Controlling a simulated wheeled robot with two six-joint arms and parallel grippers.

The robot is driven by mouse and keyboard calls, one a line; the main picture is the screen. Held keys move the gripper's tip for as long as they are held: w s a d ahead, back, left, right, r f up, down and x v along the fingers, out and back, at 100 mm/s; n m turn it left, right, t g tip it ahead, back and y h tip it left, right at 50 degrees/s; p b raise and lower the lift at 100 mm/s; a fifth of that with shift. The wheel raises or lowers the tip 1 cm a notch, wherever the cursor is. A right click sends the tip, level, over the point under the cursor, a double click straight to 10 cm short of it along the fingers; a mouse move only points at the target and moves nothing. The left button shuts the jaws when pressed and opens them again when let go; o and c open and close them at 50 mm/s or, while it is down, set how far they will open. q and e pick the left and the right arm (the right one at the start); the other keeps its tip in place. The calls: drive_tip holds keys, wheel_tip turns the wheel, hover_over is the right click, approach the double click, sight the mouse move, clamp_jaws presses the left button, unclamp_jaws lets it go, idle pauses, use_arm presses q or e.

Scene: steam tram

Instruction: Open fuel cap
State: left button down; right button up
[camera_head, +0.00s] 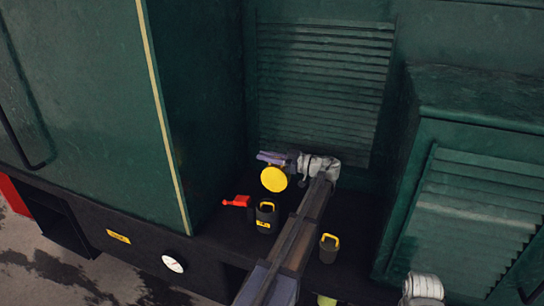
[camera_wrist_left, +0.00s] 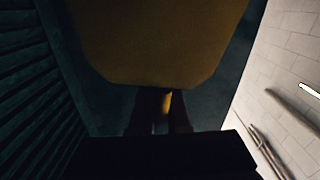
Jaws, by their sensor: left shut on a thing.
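A round yellow cap (camera_head: 274,179), which looks like the fuel cap, hangs at my left gripper (camera_head: 270,158) in the head view. In the left wrist view the yellow cap (camera_wrist_left: 160,45) fills the upper middle, close to the camera. A narrow yellow piece of it (camera_wrist_left: 167,103) sits between the dark fingers of my left gripper (camera_wrist_left: 160,122), which are shut on it. The cap's disc faces the head camera. Whether it is joined to anything is too dark to tell.
Two black cylinders with yellow handles, one on the left (camera_head: 266,220) and one on the right (camera_head: 328,252), stand on the black deck. A red lever (camera_head: 236,201) lies left of them. Green louvred panels (camera_head: 322,85) rise behind, and a green housing (camera_head: 470,190) stands at right.

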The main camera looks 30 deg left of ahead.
use_arm(q)
drive_tip(key=shift+s+d+r, duration=0.1)
drive_tip(key=shift+s+d, duration=0.15)
drive_tip(key=shift+s, duration=0.65)
drive_tip(key=c, duration=0.9)
unclamp_jaws()
hover_over(286, 179)
drive_tip(key=shift+w, duration=0.1)
